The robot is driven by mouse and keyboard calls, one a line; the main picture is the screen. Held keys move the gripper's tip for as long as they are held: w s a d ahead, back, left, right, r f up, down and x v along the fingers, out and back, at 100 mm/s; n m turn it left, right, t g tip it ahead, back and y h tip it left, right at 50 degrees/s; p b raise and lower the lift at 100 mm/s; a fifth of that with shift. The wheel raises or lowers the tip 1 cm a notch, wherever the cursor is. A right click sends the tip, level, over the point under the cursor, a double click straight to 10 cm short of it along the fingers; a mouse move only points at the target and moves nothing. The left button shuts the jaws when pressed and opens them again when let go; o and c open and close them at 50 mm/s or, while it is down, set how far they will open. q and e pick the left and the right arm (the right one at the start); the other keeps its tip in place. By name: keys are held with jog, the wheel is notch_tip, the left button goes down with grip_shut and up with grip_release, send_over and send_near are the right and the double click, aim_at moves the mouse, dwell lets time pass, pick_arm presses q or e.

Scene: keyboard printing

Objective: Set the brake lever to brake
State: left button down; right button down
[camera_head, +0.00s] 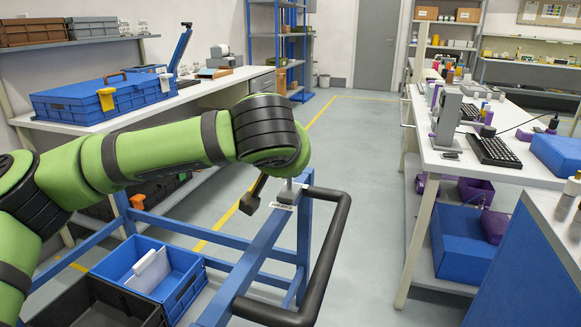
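A blue cart frame with a black push handle (338,225) stands in front of me. A small grey post (290,191) rises near the handle's far end, with a white label (283,206) below it; its print is too small to read surely. A dark stick with a blocky end, which looks like the brake lever (251,201), slants down left of the post. Its upper part is hidden behind my green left arm, so its setting is unclear. My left arm reaches in from the left and ends in view at a black-banded joint above the lever. Neither gripper shows.
A blue bin (185,262) holding a white piece and a dark bin (95,305) sit low on the cart. A workbench (424,140) stands right, another with a blue case (110,95) left. Grey floor (365,150) lies open between.

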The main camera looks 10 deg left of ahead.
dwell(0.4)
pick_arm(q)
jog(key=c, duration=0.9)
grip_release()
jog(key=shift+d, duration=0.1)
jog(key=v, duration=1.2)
